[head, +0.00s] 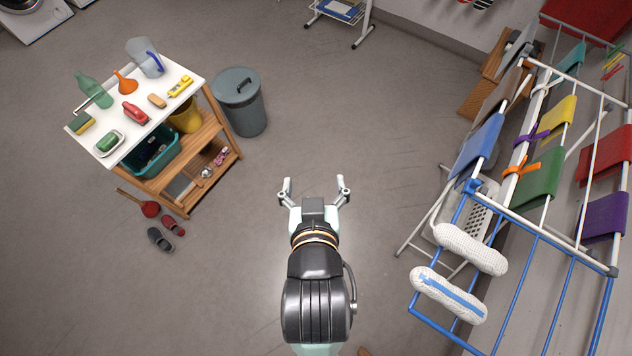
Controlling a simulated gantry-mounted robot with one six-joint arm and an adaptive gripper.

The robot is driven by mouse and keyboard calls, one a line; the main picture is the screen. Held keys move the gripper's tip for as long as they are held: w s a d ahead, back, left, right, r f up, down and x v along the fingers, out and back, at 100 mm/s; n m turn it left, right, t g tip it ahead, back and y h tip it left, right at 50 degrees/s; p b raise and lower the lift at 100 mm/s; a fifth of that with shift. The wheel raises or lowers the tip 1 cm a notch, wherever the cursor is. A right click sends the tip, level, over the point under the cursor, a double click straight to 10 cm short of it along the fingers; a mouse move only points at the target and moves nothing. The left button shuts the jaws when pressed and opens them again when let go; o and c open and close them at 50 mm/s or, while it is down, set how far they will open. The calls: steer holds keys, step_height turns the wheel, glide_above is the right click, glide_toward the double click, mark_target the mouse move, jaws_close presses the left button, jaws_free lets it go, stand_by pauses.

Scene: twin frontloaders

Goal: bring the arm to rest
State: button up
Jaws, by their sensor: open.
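My gripper (313,190) is in the middle of the head view, with my dark arm reaching up from the bottom edge. Its two fingers are spread apart and nothing is between them. It hangs over bare grey floor, apart from every object around it. How high it is above the floor I cannot tell.
A wooden cart (215,134) with a white top holding bottles and cleaning items stands at upper left. A grey bin (243,110) is beside it. Drying racks (530,235) with coloured cloths fill the right side. The floor (330,110) around my gripper is clear.

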step_height(320, 180, up, 8)
steer(key=p, duration=0.7)
steer(key=shift+s+a+r+p, duration=0.15)
steer(key=shift+s+a+p, duration=0.05)
steer(key=shift+a+p, duration=0.1)
